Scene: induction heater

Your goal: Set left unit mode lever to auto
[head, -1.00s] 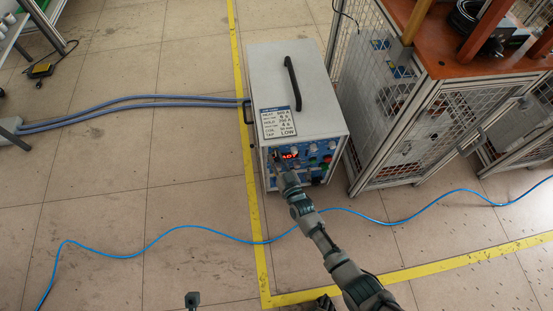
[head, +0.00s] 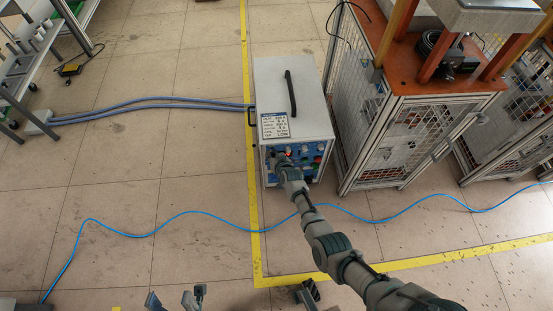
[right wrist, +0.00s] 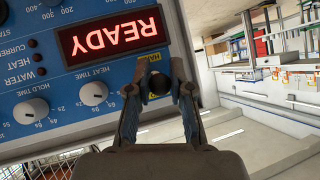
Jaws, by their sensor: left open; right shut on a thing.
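The induction heater unit (head: 290,85) is a light grey box with a black top handle and a blue front panel. In the right wrist view the panel (right wrist: 35,95) appears upside down, with a red display (right wrist: 112,36) reading READY. My right gripper (right wrist: 158,92) is shut on a dark, round-ended lever (right wrist: 156,82) beside a yellow label (right wrist: 150,57), partly hidden, whose text is only partly readable. In the head view my right gripper (head: 283,160) covers part of the front panel. My left gripper (head: 176,301) is open and empty at the bottom edge, away from the unit.
White dials (right wrist: 93,93) sit close to my right gripper on the panel. A caged workstation (head: 395,130) stands right of the unit. A blue cable (head: 150,234) crosses the floor in front, and grey-blue hoses (head: 150,102) run left. Floor left of the yellow line is largely clear.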

